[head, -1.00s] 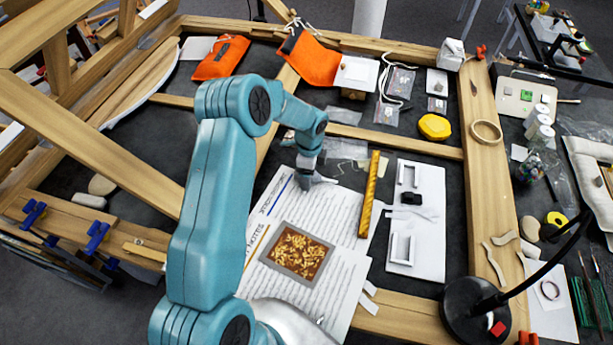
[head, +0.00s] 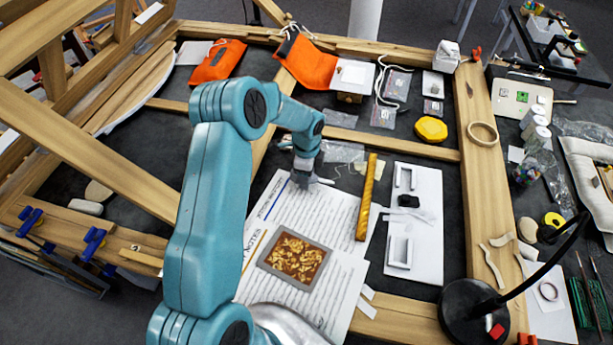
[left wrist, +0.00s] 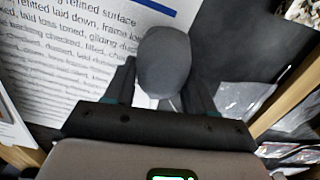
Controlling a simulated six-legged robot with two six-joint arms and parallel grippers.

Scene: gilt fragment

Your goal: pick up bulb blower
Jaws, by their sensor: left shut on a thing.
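The bulb blower (left wrist: 163,62) is a dark grey rounded bulb in the left wrist view. It sits between the two dark fingers of my left gripper (left wrist: 163,88), which is shut on it. In the head view my left gripper (head: 304,180) points down at the upper edge of the printed sheets, and the blower cannot be made out there behind and under the gripper. I cannot tell whether the blower still touches the surface. My right gripper is in neither view.
Printed sheets (head: 272,208) with a gilt-flecked panel (head: 295,258) lie below my gripper. A yellow-brown bar (head: 367,198) and a white board (head: 428,190) lie to the right. Wooden frame beams (head: 490,150) surround the dark surface. A black lamp base (head: 470,312) stands at lower right.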

